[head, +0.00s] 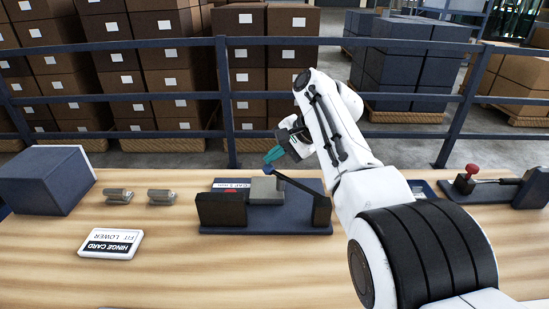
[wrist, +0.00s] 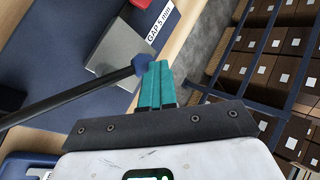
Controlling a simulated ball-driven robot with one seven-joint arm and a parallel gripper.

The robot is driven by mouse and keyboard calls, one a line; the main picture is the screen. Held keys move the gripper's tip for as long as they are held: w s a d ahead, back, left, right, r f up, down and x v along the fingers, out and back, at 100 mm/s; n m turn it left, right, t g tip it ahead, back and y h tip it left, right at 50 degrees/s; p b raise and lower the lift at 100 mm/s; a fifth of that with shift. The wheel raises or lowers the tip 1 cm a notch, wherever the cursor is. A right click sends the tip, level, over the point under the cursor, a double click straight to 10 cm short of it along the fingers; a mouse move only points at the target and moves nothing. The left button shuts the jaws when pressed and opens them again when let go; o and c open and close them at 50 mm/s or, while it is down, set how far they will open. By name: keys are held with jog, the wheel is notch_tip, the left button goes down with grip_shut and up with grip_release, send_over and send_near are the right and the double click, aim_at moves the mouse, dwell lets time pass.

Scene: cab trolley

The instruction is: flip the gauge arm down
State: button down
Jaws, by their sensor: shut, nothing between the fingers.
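The gauge arm (head: 297,185) is a thin dark bar running from a black post at the right of a navy base plate (head: 285,229) up and left to a blue tip. It slants above a grey block (head: 266,191) on the plate. The wrist view shows the bar (wrist: 70,97), its blue tip (wrist: 142,62) and the grey block (wrist: 118,45). My gripper (head: 273,155) has teal fingers, shut and empty. In the wrist view the fingertips (wrist: 156,66) are right beside the blue tip; I cannot tell whether they touch.
A black block (head: 221,210) stands at the plate's left. Two grey metal pieces (head: 119,196), a navy box (head: 44,181) and a hinge card (head: 111,244) lie left. A red-knobbed clamp (head: 472,171) is far right.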

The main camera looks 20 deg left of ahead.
jog(key=shift+s+f, duration=0.15)
jog(key=shift+f, duration=0.45)
jog(key=shift+r+p, duration=0.6)
jog(key=shift+p, duration=0.15)
jog(key=d+r+p, duration=0.2)
jog(key=r, duration=0.4)
jog(key=w+d+r+p, duration=0.1)
jog(key=d+r, duration=0.1)
jog(key=r, duration=0.5)
jog(key=shift+w+r+p, duration=0.15)
jog(key=shift+w+p, duration=0.15)
jog(key=shift+p, duration=0.1)
